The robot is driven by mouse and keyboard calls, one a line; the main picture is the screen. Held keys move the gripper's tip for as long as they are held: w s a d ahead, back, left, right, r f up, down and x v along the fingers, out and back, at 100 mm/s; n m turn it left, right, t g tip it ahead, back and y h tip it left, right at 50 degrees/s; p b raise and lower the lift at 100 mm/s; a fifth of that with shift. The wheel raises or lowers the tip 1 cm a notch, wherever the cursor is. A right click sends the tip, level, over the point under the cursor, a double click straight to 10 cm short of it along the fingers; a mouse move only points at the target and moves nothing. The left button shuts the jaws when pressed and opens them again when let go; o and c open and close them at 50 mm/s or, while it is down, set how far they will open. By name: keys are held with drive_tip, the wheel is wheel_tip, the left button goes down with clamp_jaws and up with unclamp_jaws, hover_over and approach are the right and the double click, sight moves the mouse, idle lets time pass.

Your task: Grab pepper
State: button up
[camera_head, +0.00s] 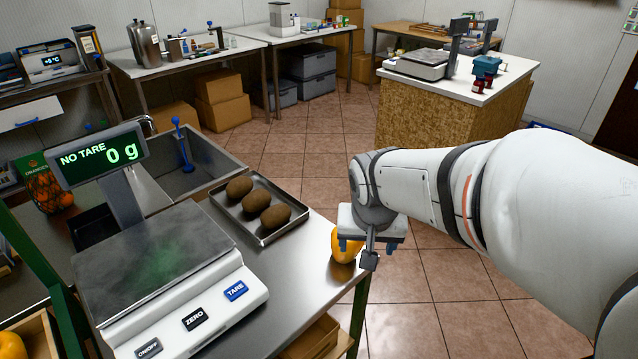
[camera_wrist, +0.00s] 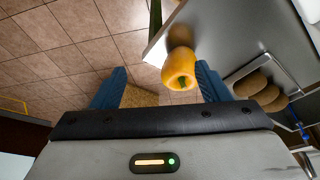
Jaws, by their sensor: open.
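A yellow-orange pepper (camera_head: 344,246) stands near the right corner of the steel table (camera_head: 300,262), partly hidden behind my gripper in the head view. In the wrist view the pepper (camera_wrist: 181,70) shows its green stem end and lies between the open fingers, closer to the right finger. My gripper (camera_head: 358,246) is open, with blue fingers, and it also shows in the wrist view (camera_wrist: 160,88). I cannot tell whether a finger touches the pepper.
A metal tray (camera_head: 222,207) with three brown kiwi-like fruits lies left of the pepper. A scale (camera_head: 165,270) reading 0 g stands at the left front. A sink (camera_head: 200,165) is behind the scale. The tiled floor right of the table is clear.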

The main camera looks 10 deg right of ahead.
drive_tip(key=o, duration=0.6)
drive_tip(key=w+f+m, duration=0.1)
drive_tip(key=w+f, duration=0.1)
drive_tip(key=w, duration=0.1)
drive_tip(key=w+a+f+m+b, duration=0.1)
drive_tip(key=w, duration=0.2)
drive_tip(key=w+f+t+b, duration=0.1)
drive_tip(key=w+f, duration=0.1)
drive_tip(key=w, duration=0.1)
drive_tip(key=shift+w+a+f+m, duration=0.2)
drive_tip(key=shift+f+m, duration=0.1)
drive_tip(key=shift+m, duration=0.1)
drive_tip(key=x, duration=0.2)
drive_tip(key=shift+w+f, duration=0.2)
drive_tip(key=shift+w, duration=0.05)
drive_tip(key=shift+d+x, duration=0.15)
drive_tip(key=shift+x, duration=1.2)
drive_tip(key=shift+d+x, duration=0.15)
drive_tip(key=shift+x, duration=1.2)
